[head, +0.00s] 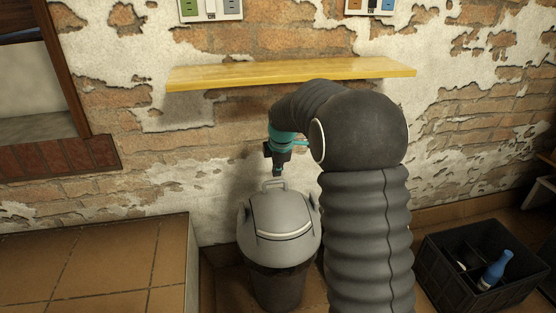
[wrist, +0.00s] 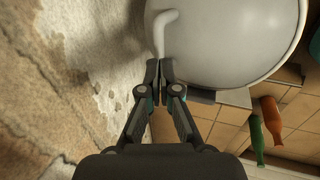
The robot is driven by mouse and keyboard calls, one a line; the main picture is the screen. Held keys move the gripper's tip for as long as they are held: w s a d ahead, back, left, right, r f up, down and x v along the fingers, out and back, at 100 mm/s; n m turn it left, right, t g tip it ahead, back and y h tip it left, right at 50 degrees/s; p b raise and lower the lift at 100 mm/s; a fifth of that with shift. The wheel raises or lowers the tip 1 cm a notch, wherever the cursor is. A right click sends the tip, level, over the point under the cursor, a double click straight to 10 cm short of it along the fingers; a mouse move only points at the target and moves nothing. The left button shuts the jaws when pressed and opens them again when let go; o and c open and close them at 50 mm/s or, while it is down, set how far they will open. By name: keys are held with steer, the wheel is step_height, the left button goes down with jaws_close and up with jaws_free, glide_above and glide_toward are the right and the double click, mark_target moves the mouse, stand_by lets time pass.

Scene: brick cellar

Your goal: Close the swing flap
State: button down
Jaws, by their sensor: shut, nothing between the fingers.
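A grey bin (head: 276,287) with a domed grey lid stands against the brick wall. The swing flap (head: 283,218) is on the lid's front, with a pale strip along its lower edge and a thin dark line along its upper edge. I cannot tell how far it stands open. A loop handle (head: 274,184) rises at the lid's back. My gripper (head: 277,172) is shut and empty, pointing down just above the handle. In the wrist view my gripper (wrist: 160,68) is beside the pale lid (wrist: 225,40), near the handle (wrist: 162,35). Contact is unclear.
A yellow shelf (head: 215,75) is on the wall above the bin. A tiled ledge (head: 90,260) stands at left. A dark crate (head: 440,265) holding a blue bottle (head: 495,270) is at right. The wrist view shows green (wrist: 257,137) and orange (wrist: 271,120) bottles.

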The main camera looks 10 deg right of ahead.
steer(key=shift+x, duration=1.4)
